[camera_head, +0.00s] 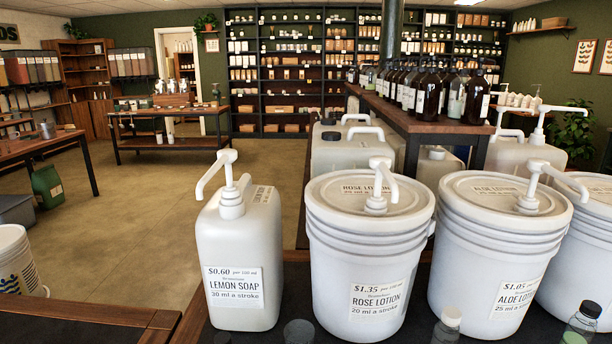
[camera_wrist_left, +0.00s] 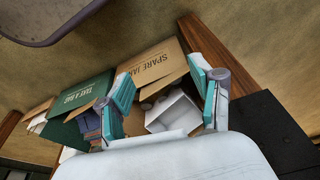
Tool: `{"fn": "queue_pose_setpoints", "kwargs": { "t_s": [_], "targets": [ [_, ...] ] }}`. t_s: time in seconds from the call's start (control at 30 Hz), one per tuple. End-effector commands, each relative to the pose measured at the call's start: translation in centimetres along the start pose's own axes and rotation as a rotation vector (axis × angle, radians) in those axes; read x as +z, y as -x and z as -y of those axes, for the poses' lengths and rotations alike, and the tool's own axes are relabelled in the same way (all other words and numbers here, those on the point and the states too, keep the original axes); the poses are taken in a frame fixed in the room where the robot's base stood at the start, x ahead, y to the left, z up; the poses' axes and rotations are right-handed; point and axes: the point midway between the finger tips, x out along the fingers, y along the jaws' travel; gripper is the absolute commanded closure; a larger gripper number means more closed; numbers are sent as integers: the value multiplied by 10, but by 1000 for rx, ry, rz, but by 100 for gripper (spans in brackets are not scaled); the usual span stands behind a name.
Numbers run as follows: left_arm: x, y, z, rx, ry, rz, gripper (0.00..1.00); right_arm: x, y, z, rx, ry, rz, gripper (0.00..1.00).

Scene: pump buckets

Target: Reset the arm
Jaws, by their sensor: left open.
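My left gripper (camera_wrist_left: 164,88) shows in the left wrist view, its two teal-padded fingers spread apart with nothing between them. Past the fingers are an open cardboard box marked SPARE JARS (camera_wrist_left: 150,64) and a green box marked TAKE A BAG (camera_wrist_left: 86,95). Neither arm shows in the head view. There, the white lemon soap jug (camera_head: 239,260) with its pump stands left of the rose lotion bucket (camera_head: 365,265) and the aloe lotion bucket (camera_head: 493,265), each with a white pump. My right gripper is in neither view.
Small bottles (camera_head: 580,326) stand at the near edge of the dark counter. A raised wooden shelf (camera_head: 440,125) with brown bottles stands behind the buckets. A white bucket (camera_head: 17,262) is at the far left. Open floor (camera_head: 150,235) lies left of the jug.

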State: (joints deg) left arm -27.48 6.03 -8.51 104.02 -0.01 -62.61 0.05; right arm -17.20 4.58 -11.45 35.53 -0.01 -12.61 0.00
Motion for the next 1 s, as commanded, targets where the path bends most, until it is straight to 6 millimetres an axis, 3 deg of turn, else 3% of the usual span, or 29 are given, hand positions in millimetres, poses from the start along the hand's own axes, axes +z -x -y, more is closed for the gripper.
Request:
{"fn": "queue_pose_setpoints", "kwargs": {
  "t_s": [0.1, 0.23, 0.33, 0.5, 0.7, 1.0],
  "targets": [
    [39, -54, -3, 4, -6, 44, 35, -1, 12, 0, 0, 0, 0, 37],
    [94, -103, -6, 8, -15, 78, 35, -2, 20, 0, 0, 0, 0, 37],
    [139, -127, -7, 11, -21, 102, 35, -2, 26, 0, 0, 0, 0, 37],
    [202, -144, -7, 13, -29, 130, 35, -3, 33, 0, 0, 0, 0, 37],
    [231, -147, -6, 14, -33, 141, 35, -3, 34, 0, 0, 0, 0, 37],
    [231, -147, -6, 14, -33, 141, 35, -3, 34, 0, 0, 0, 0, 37]
  ]
}}
